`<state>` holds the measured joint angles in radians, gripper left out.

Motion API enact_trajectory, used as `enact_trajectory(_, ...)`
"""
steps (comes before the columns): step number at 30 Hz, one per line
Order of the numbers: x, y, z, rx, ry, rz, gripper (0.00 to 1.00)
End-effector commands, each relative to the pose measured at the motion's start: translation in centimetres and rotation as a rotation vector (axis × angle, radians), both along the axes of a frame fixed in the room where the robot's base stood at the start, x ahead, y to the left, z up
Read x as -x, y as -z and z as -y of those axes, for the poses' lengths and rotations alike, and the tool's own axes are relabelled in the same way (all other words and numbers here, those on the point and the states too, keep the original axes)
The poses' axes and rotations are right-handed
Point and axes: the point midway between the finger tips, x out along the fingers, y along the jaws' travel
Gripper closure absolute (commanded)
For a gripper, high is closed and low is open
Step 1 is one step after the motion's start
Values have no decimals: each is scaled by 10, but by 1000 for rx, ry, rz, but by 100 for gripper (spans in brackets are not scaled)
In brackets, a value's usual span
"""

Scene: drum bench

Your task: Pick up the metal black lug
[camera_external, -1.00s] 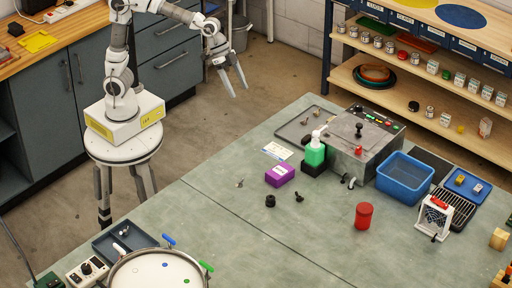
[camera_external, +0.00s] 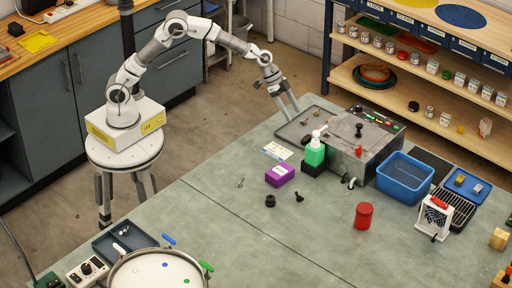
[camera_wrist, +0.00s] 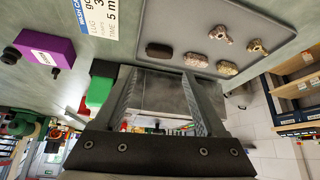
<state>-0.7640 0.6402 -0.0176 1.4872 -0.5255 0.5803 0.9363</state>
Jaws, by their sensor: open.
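Two small black pieces lie on the green bench in the external view: a rounder one (camera_external: 270,200) and a smaller, irregular one (camera_external: 299,197). I cannot tell for certain which is the metal black lug. A dark piece (camera_wrist: 11,54) shows at the left edge of the wrist view. My gripper (camera_external: 289,113) is open and empty, above the far edge of the bench near the grey tray (camera_external: 284,133), well away from the black pieces. In the wrist view my gripper (camera_wrist: 161,82) has its fingers spread apart.
The tray holds several small parts, including a dark oval pad (camera_wrist: 159,50) and a brassy fitting (camera_wrist: 221,34). A purple box (camera_external: 280,175), a green bottle (camera_external: 315,153) and a grey machine (camera_external: 350,155) stand nearby.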

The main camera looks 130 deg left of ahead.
Motion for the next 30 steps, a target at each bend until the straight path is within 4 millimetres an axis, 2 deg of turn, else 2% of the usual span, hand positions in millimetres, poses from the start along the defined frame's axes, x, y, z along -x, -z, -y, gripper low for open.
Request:
enact_trajectory(1, -6, 11, 0, 2, 1, -2, 27)
enact_trajectory(6, -21, 34, -4, 1, 1, -2, 27)
enact_trajectory(14, -30, 48, -5, -1, 1, 0, 27)
enact_trajectory(24, -53, 83, -10, 0, 0, -1, 27)
enact_trajectory(30, -57, 87, -11, 0, 0, 1, 27)
